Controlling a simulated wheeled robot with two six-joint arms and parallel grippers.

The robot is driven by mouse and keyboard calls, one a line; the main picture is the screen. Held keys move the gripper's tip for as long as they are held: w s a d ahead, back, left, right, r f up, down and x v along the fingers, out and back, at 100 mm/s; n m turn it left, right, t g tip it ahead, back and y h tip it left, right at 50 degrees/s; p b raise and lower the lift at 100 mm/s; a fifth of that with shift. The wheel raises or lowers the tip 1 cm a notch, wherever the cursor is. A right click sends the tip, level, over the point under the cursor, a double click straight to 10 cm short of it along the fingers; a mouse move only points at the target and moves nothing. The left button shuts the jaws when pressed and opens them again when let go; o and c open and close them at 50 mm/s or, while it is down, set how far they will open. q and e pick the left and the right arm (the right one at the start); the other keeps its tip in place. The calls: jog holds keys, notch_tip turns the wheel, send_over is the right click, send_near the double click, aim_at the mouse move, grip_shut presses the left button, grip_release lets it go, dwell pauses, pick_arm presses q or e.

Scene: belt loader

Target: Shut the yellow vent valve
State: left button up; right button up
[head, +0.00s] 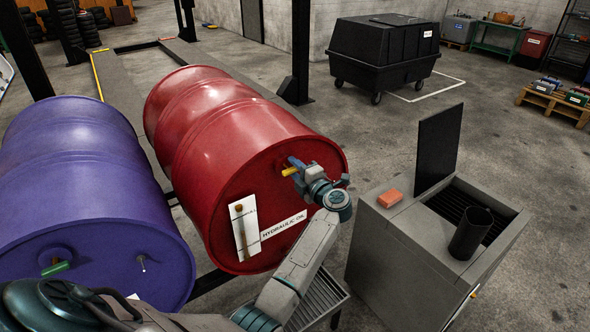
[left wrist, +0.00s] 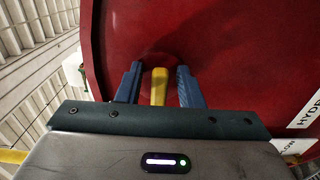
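The yellow vent valve (head: 290,171) is a short yellow lever on the upper right of the end face of the red drum (head: 215,195). In the left wrist view the yellow lever (left wrist: 159,86) stands upright between my two blue fingers, with a gap on each side. My left gripper (head: 296,163) is at the valve, its fingers open around the lever and seemingly not touching it. The gripper (left wrist: 157,72) also shows in the left wrist view. The lever's base is partly hidden in shadow. My right gripper is not in view.
A purple drum (head: 80,190) with a green handle (head: 55,269) lies left of the red one. A grey cabinet (head: 400,265) at right holds a black cup (head: 470,233) and an orange block (head: 390,198). A black wheeled bin (head: 385,55) stands behind, with open floor between.

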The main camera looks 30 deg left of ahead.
pick_arm(q)
jog(key=shift+d+f, duration=0.1)
jog(key=shift+d, duration=0.05)
jog(key=b+v, duration=0.5)
jog(key=v, duration=0.5)
jog(key=shift+s+d, duration=0.2)
jog(key=shift+f, duration=0.1)
